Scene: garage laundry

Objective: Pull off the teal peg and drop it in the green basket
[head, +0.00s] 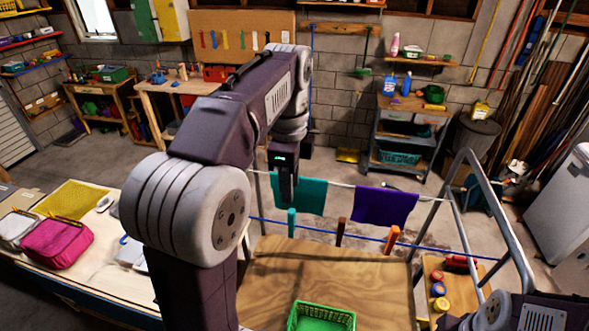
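The teal peg (291,223) stands upright on the front blue line of the drying rack, at the left of the pegs. My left gripper (287,197) points down just above and slightly left of the peg in the picture; I cannot tell whether its fingers are apart. A small gap seems to show between fingertips and peg. The green basket (321,305) sits on the wooden board near the bottom edge, partly cut off and looking empty. My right arm shows only at the bottom right corner, and its gripper is out of view.
A brown peg (340,232) and an orange peg (391,240) share the blue line. A teal cloth (308,196) and a purple cloth (384,206) hang behind. The rack's metal frame (462,200) rises at the right. Bare wooden board (330,268) lies between line and basket.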

